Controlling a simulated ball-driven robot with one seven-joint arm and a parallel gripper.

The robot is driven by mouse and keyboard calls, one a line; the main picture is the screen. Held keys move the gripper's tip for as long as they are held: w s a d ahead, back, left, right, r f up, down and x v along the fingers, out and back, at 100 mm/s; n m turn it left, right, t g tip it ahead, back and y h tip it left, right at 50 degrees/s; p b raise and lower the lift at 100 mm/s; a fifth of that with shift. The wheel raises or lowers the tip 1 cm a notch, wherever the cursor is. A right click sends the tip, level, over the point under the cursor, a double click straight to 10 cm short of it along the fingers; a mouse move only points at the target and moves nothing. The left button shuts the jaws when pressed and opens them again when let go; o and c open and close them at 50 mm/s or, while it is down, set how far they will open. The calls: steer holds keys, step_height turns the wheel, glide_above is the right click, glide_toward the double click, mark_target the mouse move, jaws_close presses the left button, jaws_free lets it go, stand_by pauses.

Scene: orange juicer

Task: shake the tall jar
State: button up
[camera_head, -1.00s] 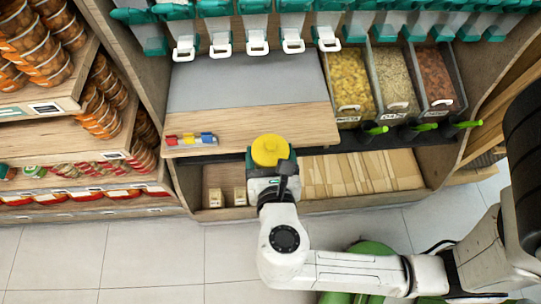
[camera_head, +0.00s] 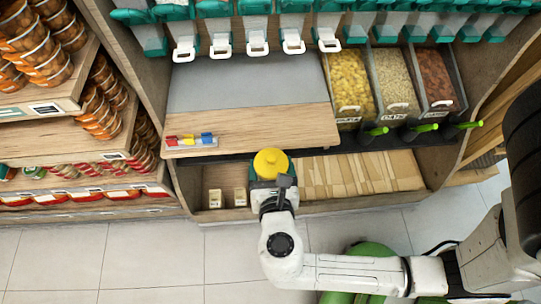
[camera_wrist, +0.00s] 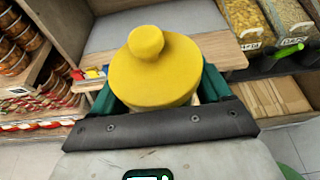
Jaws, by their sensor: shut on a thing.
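The jar has a round yellow lid with a knob (camera_head: 270,163), and the lid also shows large in the wrist view (camera_wrist: 155,75). My gripper (camera_head: 268,181) is shut on the jar, with a green finger on each side just below the lid. In the wrist view the green fingers of my gripper (camera_wrist: 156,101) show on both sides of the lid. The jar is held in front of the counter's front edge. Most of its body is hidden under the lid and behind my gripper, so its height and contents cannot be told.
A wooden counter with a grey mat (camera_head: 245,85) is mostly clear. Small red, yellow and blue items (camera_head: 190,140) lie at its front left. Dispensers with white handles (camera_head: 257,43) hang behind. Open bins (camera_head: 392,80) stand right, and shelves of jars (camera_head: 60,95) stand left.

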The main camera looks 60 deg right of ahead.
mark_target(270, 155)
step_height(270, 155, up, 6)
steer(key=shift+w, duration=0.1)
step_height(270, 155, down, 6)
steer(key=shift+f, duration=0.15)
